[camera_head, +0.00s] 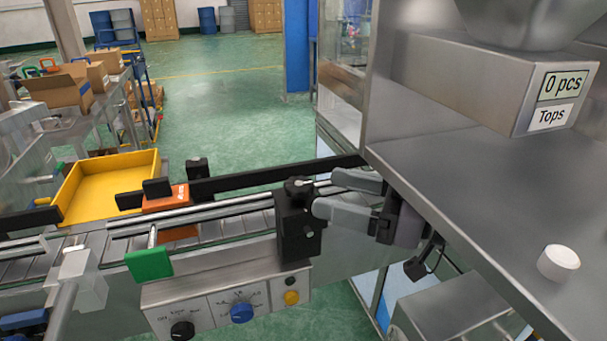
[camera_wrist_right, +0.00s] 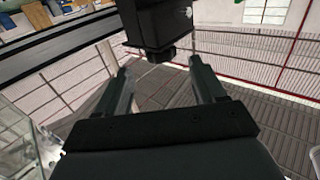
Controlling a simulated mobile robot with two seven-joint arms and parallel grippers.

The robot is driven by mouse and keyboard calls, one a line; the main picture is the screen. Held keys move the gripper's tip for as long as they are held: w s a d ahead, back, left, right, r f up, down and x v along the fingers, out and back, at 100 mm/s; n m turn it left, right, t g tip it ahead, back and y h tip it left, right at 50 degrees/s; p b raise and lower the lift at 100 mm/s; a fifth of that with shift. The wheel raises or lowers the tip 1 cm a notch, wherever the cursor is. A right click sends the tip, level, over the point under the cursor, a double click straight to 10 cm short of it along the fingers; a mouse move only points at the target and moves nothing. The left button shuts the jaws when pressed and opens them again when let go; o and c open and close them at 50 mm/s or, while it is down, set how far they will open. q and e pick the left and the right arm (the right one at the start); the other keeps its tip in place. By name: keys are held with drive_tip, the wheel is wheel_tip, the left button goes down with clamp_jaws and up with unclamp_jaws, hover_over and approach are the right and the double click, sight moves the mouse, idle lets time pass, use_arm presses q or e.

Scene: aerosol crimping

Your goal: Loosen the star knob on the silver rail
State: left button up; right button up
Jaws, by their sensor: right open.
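The black star knob (camera_head: 298,185) sits on top of a black clamp block (camera_head: 297,232) on the silver rail (camera_head: 225,209) beside the conveyor. My right gripper (camera_head: 325,192) is open and empty, just right of the block, with its grey fingers pointing left at it. In the right wrist view the block (camera_wrist_right: 158,22) is ahead of the open fingers (camera_wrist_right: 163,78), with a dark rounded part at its edge centred between them. I cannot tell whether either finger touches the block. My left gripper does not show.
A steel machine table (camera_head: 480,190) with a white cap (camera_head: 558,262) is close on the right. A control panel (camera_head: 232,305) is below the rail. An orange box (camera_head: 181,198), a green plate (camera_head: 149,264) and a yellow tray (camera_head: 108,180) are to the left.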

sight(296, 183)
drive_tip(key=p+x, duration=0.2)
drive_tip(key=x, duration=0.3)
drive_tip(key=shift+w+a+r, duration=0.1)
drive_tip(key=shift+a+r, duration=0.05)
drive_tip(key=shift+a, duration=0.2)
drive_tip(key=shift+w+a, duration=0.25)
drive_tip(key=shift+a, duration=0.3)
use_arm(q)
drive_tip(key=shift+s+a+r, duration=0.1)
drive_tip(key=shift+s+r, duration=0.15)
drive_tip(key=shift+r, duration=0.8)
use_arm(e)
drive_tip(key=c, duration=1)
drive_tip(key=n+g+b, duration=0.1)
drive_tip(key=b, duration=0.3)
drive_tip(key=shift+w+d+f, duration=0.1)
drive_tip(key=shift+f, duration=0.3)
drive_tip(key=shift+r+n+g+y+b, duration=0.3)
drive_tip(key=shift+g+y+b, duration=0.15)
drive_tip(key=shift+b, duration=0.55)
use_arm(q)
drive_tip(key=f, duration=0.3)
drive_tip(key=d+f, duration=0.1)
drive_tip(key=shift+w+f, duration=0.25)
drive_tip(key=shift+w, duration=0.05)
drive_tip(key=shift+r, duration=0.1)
